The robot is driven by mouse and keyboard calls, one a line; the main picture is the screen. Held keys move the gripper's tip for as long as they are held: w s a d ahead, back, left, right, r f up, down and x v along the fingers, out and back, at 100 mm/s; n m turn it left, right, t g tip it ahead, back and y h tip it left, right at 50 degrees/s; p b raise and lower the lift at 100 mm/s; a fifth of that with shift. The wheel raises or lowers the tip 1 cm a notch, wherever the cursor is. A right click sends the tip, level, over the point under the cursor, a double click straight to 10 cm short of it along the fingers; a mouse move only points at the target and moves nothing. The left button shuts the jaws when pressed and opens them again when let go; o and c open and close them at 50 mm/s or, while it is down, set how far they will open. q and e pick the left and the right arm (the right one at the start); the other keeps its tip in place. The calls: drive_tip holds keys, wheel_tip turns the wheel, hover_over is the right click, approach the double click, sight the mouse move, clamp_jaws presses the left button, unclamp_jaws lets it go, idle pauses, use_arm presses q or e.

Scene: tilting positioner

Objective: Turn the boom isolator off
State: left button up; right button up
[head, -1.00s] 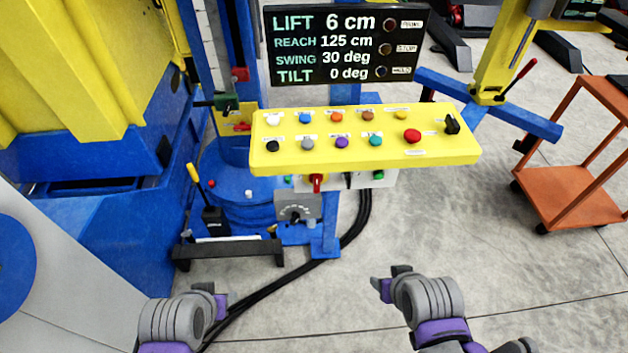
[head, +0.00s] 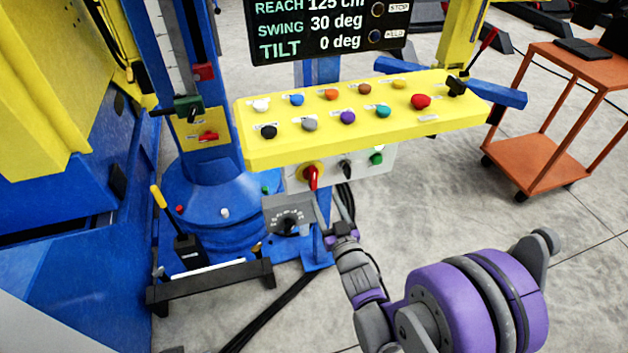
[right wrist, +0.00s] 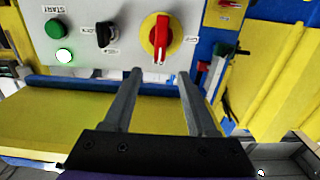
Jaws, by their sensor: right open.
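A red rotary handle on a round yellow plate (head: 312,176) is on the grey-white switch box under the yellow console; its red grip hangs down in the head view. It also shows in the right wrist view (right wrist: 161,34), where the box appears upside down. I cannot read its label. My right gripper (head: 332,208) is open and empty, just below and in front of this handle. In the right wrist view its two fingers (right wrist: 159,74) point at the handle, apart from it. A second red handle (head: 208,136) is on a yellow plate on the blue column. My left gripper is out of view.
A black knob (head: 345,168) and a green START button (right wrist: 55,28) are beside the red handle. The yellow console (head: 290,150) with several coloured buttons overhangs the box. A grey dial box (head: 288,214) sits lower left. An orange cart (head: 545,125) stands right.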

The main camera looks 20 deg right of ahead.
sight(314, 176)
drive_tip(key=w, duration=1)
drive_tip(key=shift+w+a, duration=0.15)
drive_tip(key=shift+w, duration=0.1)
clamp_jaws()
